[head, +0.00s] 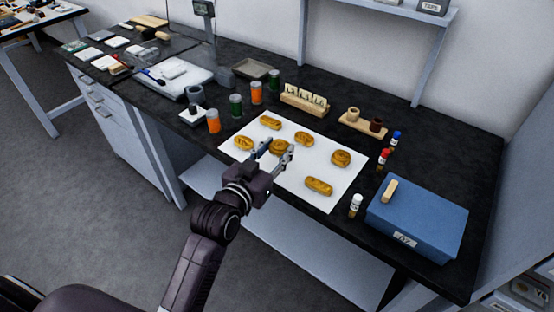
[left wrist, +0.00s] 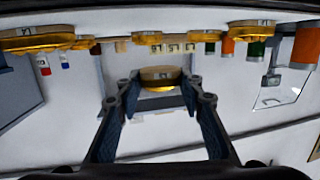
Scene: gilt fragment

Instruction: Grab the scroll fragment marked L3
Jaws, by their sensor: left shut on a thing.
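Several golden, ridged scroll fragments are spread over a white sheet (head: 300,172) on the dark bench. My left gripper (head: 276,151) is shut on one golden fragment (head: 278,146) near the middle of the group. In the left wrist view this held fragment (left wrist: 159,76) sits between the two fingertips, with a small label on its face that is too small to read surely. Other fragments lie around it: one at the back (head: 270,122), one at the left (head: 243,142), one just right (head: 307,140), one farther right (head: 340,158) and one in front (head: 318,187). My right gripper is not in view.
A blue box (head: 420,225) and a white-capped vial (head: 355,206) stand to the right. Orange and green jars (head: 236,106) stand behind left, and a wooden rack (head: 304,99) stands behind the sheet. The bench's front edge is close to the sheet.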

